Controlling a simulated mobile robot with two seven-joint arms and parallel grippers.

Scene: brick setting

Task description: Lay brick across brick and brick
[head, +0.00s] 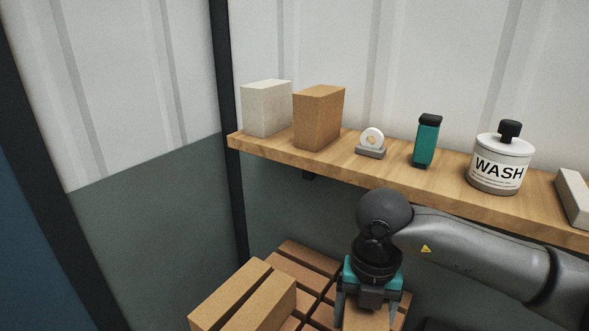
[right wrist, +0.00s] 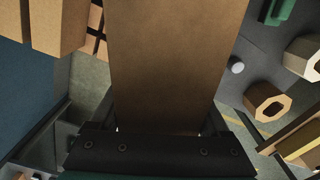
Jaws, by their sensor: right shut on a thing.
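My right gripper (head: 366,312) points down at the lower middle of the head view. It is shut on a tan brick, which shows as a long brown block (right wrist: 178,65) between the fingers in the right wrist view. Two tan bricks, a left one (head: 229,294) and a right one (head: 264,304), stand close side by side left of the gripper in the head view. A tan brick (right wrist: 55,22) also shows at the upper left of the wrist view, apart from the held brick. My left gripper is not in view.
A brown slatted surface (head: 302,262) with dark gaps lies beneath the bricks. A wooden shelf (head: 400,177) above it holds a white block (head: 266,108), a tan block (head: 318,118), a tape dispenser (head: 371,143), a green bottle (head: 426,142) and a WASH bottle (head: 500,165).

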